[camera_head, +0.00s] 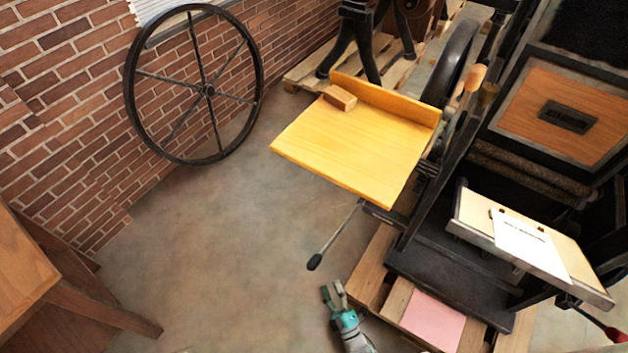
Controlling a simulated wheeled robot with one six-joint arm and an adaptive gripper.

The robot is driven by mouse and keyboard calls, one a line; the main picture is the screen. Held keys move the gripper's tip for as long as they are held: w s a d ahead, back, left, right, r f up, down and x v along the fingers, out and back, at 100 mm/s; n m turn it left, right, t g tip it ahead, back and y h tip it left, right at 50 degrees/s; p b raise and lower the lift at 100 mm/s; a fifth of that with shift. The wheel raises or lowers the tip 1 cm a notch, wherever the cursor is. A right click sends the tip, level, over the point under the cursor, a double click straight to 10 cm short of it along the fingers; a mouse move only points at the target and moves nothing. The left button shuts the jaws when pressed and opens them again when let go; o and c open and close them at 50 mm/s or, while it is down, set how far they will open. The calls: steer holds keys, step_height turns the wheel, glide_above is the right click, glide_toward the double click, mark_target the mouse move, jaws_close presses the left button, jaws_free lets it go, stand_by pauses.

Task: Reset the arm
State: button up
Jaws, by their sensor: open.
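My gripper (335,296) is at the bottom centre of the head view, pointing up in the picture. Its two fingers are apart and nothing shows between them. It appears over the bare floor, left of the pallet under the press. The black hand press (450,262) stands at the right. A black-knobbed lever (335,236) sticks out from it above my gripper in the picture, with a gap between them.
A yellow wooden board (352,145) with a small wooden block (340,97) juts from the press. A tilted tray (470,212) holds a white sheet (528,243). A pink sheet (433,320) lies low near the pallet. A spoked wheel (208,90) leans left. The middle floor is clear.

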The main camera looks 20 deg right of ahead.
steer(key=s+r+m+g+h, duration=0.1)
steer(key=s+r+m+g, duration=0.15)
steer(key=s+r, duration=0.4)
steer(key=s+r+m+g, duration=0.1)
steer(key=s+r+m, duration=0.25)
steer(key=s, duration=0.65)
steer(key=s+r+m+g, duration=0.1)
steer(key=s+r+m, duration=0.2)
steer(key=r, duration=1)
steer(key=s+d+r+m+g, duration=0.1)
steer(key=s+r+m, duration=0.2)
steer(key=r, duration=1.1)
steer(key=s, duration=0.3)
steer(key=shift+s+d+r+m+g, duration=0.15)
steer(key=shift+s+r+m+g, duration=0.05)
steer(key=shift+s+m+g, duration=0.2)
